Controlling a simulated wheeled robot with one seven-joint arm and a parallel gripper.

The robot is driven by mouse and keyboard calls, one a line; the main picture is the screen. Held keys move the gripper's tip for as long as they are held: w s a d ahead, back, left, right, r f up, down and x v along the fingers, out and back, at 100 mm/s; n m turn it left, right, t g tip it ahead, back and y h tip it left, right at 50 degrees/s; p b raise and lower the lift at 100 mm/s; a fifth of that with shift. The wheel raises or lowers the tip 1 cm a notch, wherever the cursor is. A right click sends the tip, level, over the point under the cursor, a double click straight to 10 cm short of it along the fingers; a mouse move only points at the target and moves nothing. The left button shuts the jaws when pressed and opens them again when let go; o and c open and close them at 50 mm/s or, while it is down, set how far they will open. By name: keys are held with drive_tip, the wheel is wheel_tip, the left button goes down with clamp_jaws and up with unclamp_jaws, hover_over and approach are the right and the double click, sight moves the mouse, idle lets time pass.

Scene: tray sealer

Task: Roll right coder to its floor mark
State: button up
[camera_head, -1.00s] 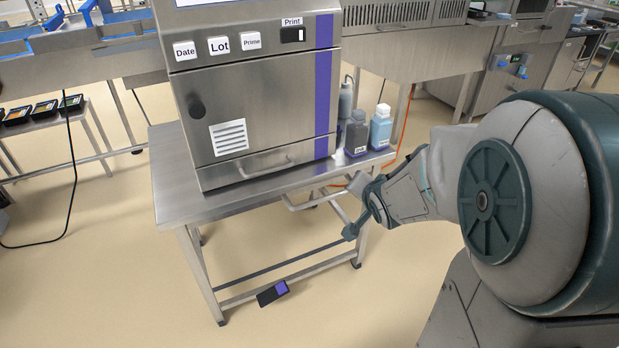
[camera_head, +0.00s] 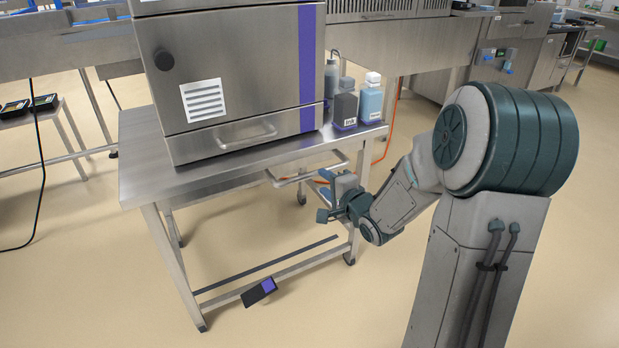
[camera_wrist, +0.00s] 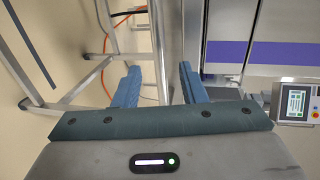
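The coder (camera_head: 235,85) is a steel box with a purple stripe, standing on a steel cart (camera_head: 150,180) with casters. My gripper (camera_head: 326,183) is at this handle's right part. In the wrist view, the two blue fingers (camera_wrist: 160,86) stand apart, with a grey bar (camera_wrist: 156,45) showing in line with the gap. I cannot tell whether the bar lies between them. A dark strip (camera_head: 265,264) lies on the floor under the cart; I cannot tell whether it is the mark.
Several bottles (camera_head: 370,100) stand on the cart's right end. A black and purple pedal-like box (camera_head: 259,292) sits at the lower rail. An orange cable (camera_head: 390,125) hangs behind the cart. Steel machines (camera_head: 430,70) line the back. Floor in front is clear.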

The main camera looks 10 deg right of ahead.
sight(314, 175)
drive_tip(key=b+x, duration=0.2)
drive_tip(key=x, duration=0.7)
drive_tip(key=shift+w+b, duration=0.1)
drive_tip(key=shift+b, duration=0.3)
clamp_jaws()
